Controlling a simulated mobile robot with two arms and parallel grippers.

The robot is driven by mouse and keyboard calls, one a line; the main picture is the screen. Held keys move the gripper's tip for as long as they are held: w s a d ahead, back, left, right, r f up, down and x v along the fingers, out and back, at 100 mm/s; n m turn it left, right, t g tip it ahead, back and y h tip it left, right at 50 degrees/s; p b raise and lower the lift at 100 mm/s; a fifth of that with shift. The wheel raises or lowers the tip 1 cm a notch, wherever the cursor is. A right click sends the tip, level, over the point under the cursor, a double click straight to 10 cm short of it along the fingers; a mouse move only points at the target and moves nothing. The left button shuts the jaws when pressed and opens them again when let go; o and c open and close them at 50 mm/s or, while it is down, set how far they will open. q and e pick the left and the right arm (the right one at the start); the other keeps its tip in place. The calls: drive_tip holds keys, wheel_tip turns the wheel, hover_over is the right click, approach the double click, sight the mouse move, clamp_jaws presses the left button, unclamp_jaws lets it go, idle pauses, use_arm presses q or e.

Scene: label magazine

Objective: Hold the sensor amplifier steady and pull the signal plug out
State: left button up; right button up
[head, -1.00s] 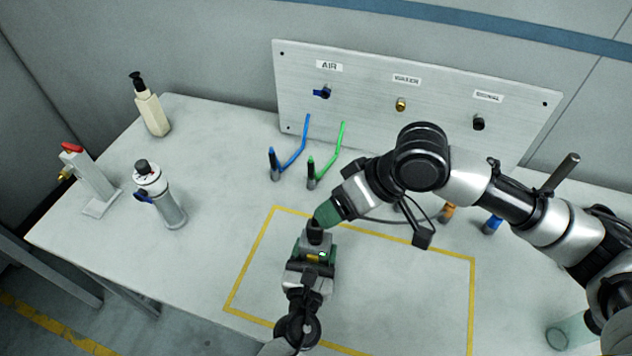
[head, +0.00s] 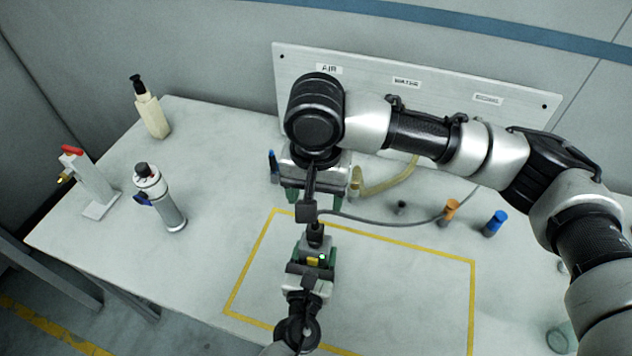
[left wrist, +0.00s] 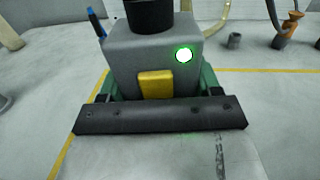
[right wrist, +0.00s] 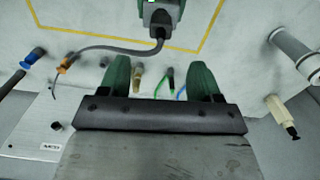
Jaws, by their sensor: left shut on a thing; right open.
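The sensor amplifier (head: 318,247) is a small grey box with a lit green lamp and a yellow patch. It stands upright in my left gripper (left wrist: 157,82), whose green fingers are shut on its two sides. The black signal plug (head: 315,232) sits on top of the amplifier; its lower part shows in the left wrist view (left wrist: 150,16). A grey cable (right wrist: 110,47) runs from the plug to an orange-topped post. My right gripper (right wrist: 160,85) is open and empty, behind the plug and apart from it. In the head view my right wrist partly covers its fingers.
A panel (head: 450,110) labelled AIR, WATER and SIGNAL stands at the back. Blue (head: 494,223) and orange (head: 450,210) posts stand right. A yellowish hose (head: 385,182) is beside my right gripper. A bottle (head: 152,112) and a cylinder (head: 165,203) stand left. The yellow-outlined area is mostly clear.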

sight(316, 226)
wheel_tip(316, 226, down, 10)
drive_tip(key=shift+r, duration=0.15)
idle(0.3)
drive_tip(key=c, duration=1.1)
drive_tip(key=shift+r, duration=2.4)
use_arm(q)
drive_tip(key=o, duration=1.1)
drive_tip(key=shift+o, duration=0.2)
drive_tip(key=shift+s, duration=0.1)
